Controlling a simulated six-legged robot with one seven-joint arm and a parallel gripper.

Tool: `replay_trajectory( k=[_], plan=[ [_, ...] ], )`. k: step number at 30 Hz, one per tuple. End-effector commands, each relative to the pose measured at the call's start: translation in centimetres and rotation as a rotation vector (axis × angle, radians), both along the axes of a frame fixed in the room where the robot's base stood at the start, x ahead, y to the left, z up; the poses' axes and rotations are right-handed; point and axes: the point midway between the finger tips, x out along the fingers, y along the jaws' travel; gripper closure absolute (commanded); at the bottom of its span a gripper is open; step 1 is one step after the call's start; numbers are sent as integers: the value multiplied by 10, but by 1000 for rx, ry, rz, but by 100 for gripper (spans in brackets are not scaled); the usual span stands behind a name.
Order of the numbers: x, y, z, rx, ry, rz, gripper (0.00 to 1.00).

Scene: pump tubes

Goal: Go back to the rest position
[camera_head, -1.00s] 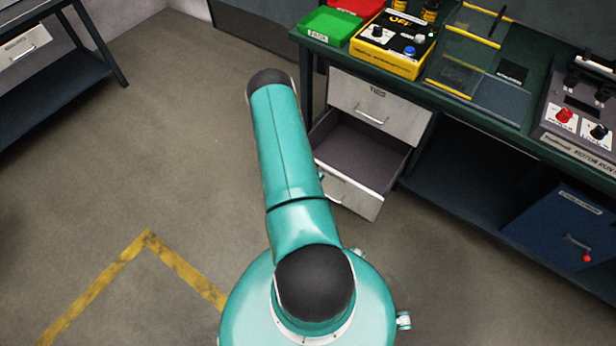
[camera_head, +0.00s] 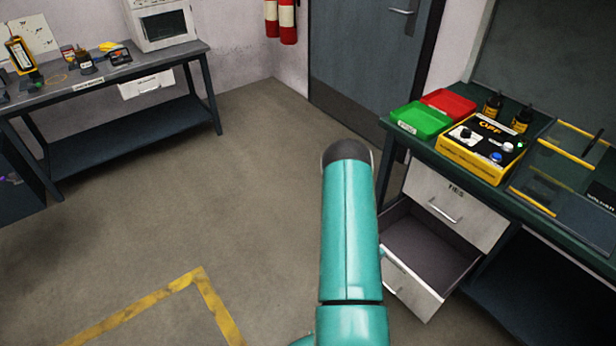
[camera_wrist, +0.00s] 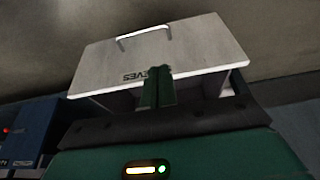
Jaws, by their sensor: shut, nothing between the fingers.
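My gripper (camera_wrist: 158,80) shows in the wrist view as two dark green fingers pressed together, with nothing between them. Contact between the fingers and the drawer cannot be told. In the head view my teal arm (camera_head: 350,235) stretches forward at lower centre; my gripper is hidden there. Right of the arm, a lower drawer (camera_head: 425,255) stands open and looks empty inside.
A green workbench (camera_head: 455,165) on the right bears a green tray (camera_head: 420,121), a red tray (camera_head: 450,103) and a yellow-black control box (camera_head: 480,150). Another bench (camera_head: 110,80) stands at the back left. The floor (camera_head: 230,190) between them is clear, with a yellow line.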

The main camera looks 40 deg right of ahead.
Motion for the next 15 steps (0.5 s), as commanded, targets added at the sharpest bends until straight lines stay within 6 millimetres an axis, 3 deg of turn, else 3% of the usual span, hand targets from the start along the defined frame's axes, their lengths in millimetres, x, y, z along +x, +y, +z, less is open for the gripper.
replay_trajectory(
  k=[8, 11, 15],
  plan=[
    [9, 1, 9, 2, -8, 14, 100],
    [33, 6, 35, 8, -29, 55, 100],
    [82, 27, 93, 28, -71, 156, 100]
  ],
)
